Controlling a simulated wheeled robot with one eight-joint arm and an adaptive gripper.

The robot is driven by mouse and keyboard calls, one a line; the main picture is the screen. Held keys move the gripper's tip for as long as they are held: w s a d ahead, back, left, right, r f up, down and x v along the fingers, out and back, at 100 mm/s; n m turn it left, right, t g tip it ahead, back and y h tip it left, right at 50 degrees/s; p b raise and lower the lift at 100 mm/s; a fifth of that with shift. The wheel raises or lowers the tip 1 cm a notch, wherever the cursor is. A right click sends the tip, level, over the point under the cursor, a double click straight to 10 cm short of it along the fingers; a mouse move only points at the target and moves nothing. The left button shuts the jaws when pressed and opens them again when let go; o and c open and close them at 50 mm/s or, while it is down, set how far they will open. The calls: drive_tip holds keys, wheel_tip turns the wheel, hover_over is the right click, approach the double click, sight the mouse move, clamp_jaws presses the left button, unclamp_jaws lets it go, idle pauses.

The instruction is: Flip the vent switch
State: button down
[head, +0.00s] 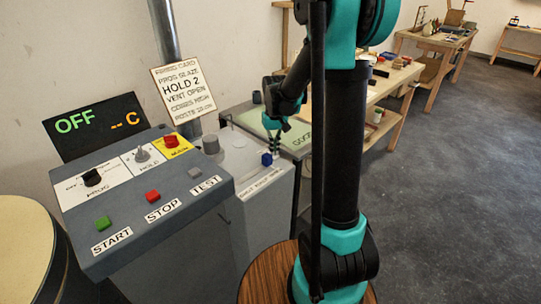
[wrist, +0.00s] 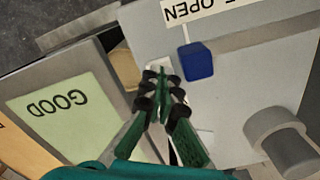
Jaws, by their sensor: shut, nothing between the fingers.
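The vent switch has a blue cap (head: 267,159) and stands on top of the grey box (head: 268,217) right of the control panel. A white label (head: 262,186) on the box, partly legible, lies near it. In the wrist view the blue cap (wrist: 196,62) is close to the right of my fingertips, and the label (wrist: 190,9) ending in "OPEN" is above it. My gripper (head: 275,145) is shut and empty, pointing down beside the switch. In the wrist view a small gap shows between the fingertips (wrist: 160,73) and the cap; contact cannot be told.
A grey cylindrical knob (wrist: 284,141) stands on the same box. The control panel (head: 145,205) with buttons and knobs is at left, below a display reading OFF (head: 95,127). An instruction card (head: 183,90) stands behind. A green "GOOD" mat (wrist: 68,106) lies beside the box.

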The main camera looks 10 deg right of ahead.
drive_tip(key=shift+f, duration=0.65)
drive_tip(key=shift+r, duration=3.55)
drive_tip(key=s+d+f+t, duration=0.2)
drive_tip(key=s+f, duration=0.2)
drive_tip(key=s, duration=0.7)
drive_tip(key=s+d+f+m+t, duration=0.1)
drive_tip(key=s+f, duration=0.3)
drive_tip(key=s, duration=0.7)
drive_tip(key=shift+d+t, duration=0.55)
drive_tip(key=shift+t, duration=0.05)
